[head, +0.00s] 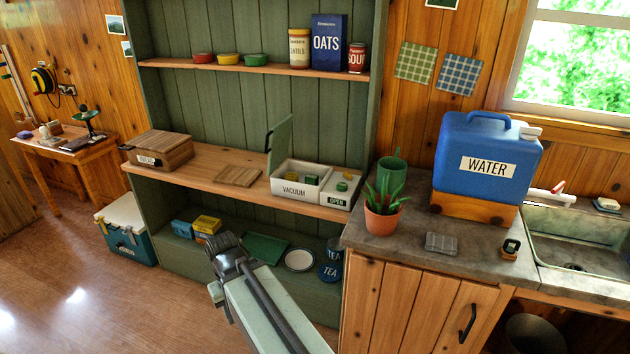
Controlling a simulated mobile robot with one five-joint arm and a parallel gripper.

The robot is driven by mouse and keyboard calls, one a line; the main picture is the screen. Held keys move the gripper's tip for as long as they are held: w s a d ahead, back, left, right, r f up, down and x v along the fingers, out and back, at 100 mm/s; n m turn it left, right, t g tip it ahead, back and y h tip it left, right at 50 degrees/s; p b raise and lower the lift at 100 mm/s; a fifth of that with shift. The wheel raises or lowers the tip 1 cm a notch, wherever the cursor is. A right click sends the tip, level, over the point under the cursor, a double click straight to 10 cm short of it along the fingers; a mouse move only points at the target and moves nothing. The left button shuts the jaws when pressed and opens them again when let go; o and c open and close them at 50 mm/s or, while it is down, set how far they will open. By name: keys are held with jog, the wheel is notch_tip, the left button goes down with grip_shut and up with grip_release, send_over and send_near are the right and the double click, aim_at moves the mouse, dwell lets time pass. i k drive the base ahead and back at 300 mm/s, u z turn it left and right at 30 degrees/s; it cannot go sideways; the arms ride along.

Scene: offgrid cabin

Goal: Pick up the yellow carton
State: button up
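The yellow carton (207,225) is a small box on the bottom shelf of the green shelf unit, toward its left end. It sits beside a blue carton (182,228), just to that carton's right. My arm reaches up from the bottom of the picture, and my gripper (226,250) is at its dark far end. In the picture this end is just right of and below the yellow carton, with no clear contact. Its fingers cannot be made out, so its opening is unclear. Nothing is visibly held.
Right of the cartons on the bottom shelf are a green flat item (266,248), a white plate (299,260) and blue TEA tins (331,265). A wooden shelf (215,172) runs above. A teal cooler (125,232) stands left; the floor (120,300) in front is clear.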

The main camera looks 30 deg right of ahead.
aim_at(290, 176)
jog(key=z, duration=0.2)
jog(key=i, duration=1)
jog(key=u, duration=0.1)
